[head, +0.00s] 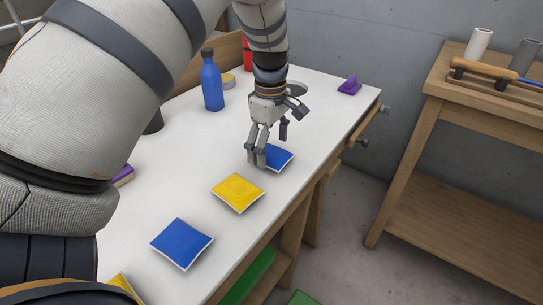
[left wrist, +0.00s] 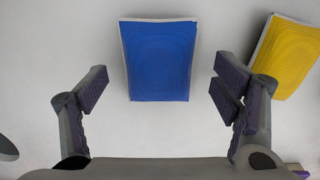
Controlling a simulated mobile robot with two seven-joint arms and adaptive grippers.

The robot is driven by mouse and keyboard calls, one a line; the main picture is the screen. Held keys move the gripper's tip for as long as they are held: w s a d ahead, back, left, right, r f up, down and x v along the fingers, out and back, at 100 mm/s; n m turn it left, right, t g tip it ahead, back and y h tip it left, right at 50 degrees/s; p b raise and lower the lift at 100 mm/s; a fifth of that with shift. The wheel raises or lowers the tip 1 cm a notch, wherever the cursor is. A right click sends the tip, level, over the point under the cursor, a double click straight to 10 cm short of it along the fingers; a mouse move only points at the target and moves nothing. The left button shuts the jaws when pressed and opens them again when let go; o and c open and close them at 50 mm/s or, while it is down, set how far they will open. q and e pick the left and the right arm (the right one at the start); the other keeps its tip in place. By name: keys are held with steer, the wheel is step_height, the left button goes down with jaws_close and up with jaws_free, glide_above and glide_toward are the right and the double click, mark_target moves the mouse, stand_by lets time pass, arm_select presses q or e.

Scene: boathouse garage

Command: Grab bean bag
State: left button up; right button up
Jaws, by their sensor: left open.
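A blue bean bag (head: 279,158) lies flat on the white table (head: 150,206) under my left gripper (head: 270,148). In the left wrist view the same blue bean bag (left wrist: 159,60) lies ahead and between the two fingers of the left gripper (left wrist: 160,88). The fingers are spread wide, with nothing between them gripped. A yellow bean bag (head: 237,192) lies just nearer; it also shows in the left wrist view (left wrist: 290,58) beside the right-hand finger. Another blue bean bag (head: 181,243) and a partly hidden yellow one (head: 125,287) lie closer. My right gripper is out of view.
A blue bottle (head: 211,84) and a red object (head: 247,54) stand toward the back. A purple object (head: 349,85) sits at the far right corner. A wooden shelf (head: 455,150) stands apart at right.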

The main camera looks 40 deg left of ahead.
arm_select(q)
step_height(320, 180, down, 2)
steer(key=shift+f, duration=0.1)
steer(key=c, duration=1.4)
steer(key=shift+w, duration=0.1)
